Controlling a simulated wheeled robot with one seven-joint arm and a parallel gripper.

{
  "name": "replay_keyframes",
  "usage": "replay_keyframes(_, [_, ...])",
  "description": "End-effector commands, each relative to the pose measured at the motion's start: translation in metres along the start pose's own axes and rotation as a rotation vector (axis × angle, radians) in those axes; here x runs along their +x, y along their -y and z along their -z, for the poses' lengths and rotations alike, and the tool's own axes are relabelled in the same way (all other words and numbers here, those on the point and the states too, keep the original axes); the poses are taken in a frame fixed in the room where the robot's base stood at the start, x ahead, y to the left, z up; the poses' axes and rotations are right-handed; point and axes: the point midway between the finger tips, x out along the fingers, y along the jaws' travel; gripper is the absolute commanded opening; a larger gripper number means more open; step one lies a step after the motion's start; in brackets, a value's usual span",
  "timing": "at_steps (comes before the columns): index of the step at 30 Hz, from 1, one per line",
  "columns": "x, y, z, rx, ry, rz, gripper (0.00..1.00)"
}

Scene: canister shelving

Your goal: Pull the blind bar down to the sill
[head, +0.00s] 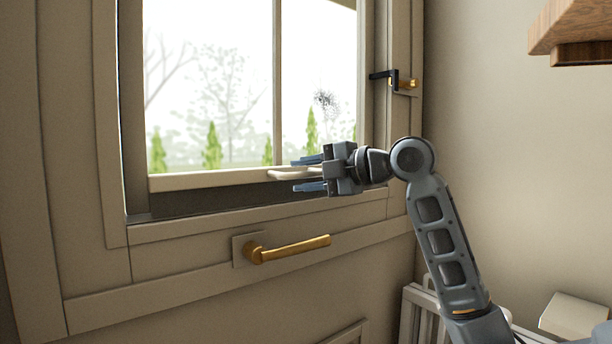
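The pale blind bar (212,179) runs across the lower part of the window, roughly level. A dark strip separates it from the sill (190,228) below. A rounded pale pull (290,174) sticks out near the bar's right part. My gripper (308,174) is at this pull, with one blue finger above it and one below. The fingers are apart, and gaps seem to show between them and the pull. The gripper body hides the right end of the pull and part of the bar.
A brass handle (290,249) sticks out from the panel below the window. A black and brass latch (394,82) is on the right frame. A wooden shelf (575,30) juts in at upper right. A white rack (418,312) and a pale box (572,315) are at lower right.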

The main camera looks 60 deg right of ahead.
Motion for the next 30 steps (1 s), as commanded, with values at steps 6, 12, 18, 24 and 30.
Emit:
replay_keyframes(6, [-0.002, 0.000, 0.000, 0.000, 0.001, -0.001, 0.40])
replay_keyframes(12, [-0.026, -0.001, -0.001, 0.000, 0.004, -0.002, 0.40])
replay_keyframes(18, [-0.058, 0.000, -0.001, 0.001, 0.003, -0.002, 0.40])
replay_keyframes(24, [-0.076, 0.000, 0.000, 0.001, 0.001, -0.001, 0.40])
replay_keyframes(30, [-0.078, 0.000, 0.000, 0.001, 0.000, 0.000, 0.40])
